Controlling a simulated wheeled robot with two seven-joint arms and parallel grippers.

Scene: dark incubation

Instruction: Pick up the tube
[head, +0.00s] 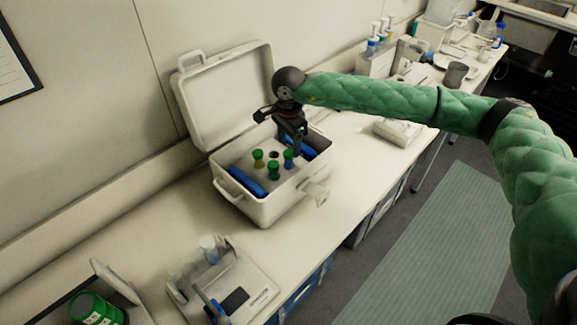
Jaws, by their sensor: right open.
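My right gripper (297,150) points down into the box, close above or beside the blue-topped tube. It is open; whether its fingers straddle a tube is too small to tell. My left gripper is out of view.
The raised lid (228,95) stands behind the box. Blue packs (245,181) flank the rack. A white device (235,285) sits at the front, and a pipette stand (376,60) is farther back. The bench right of the box is partly clear.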

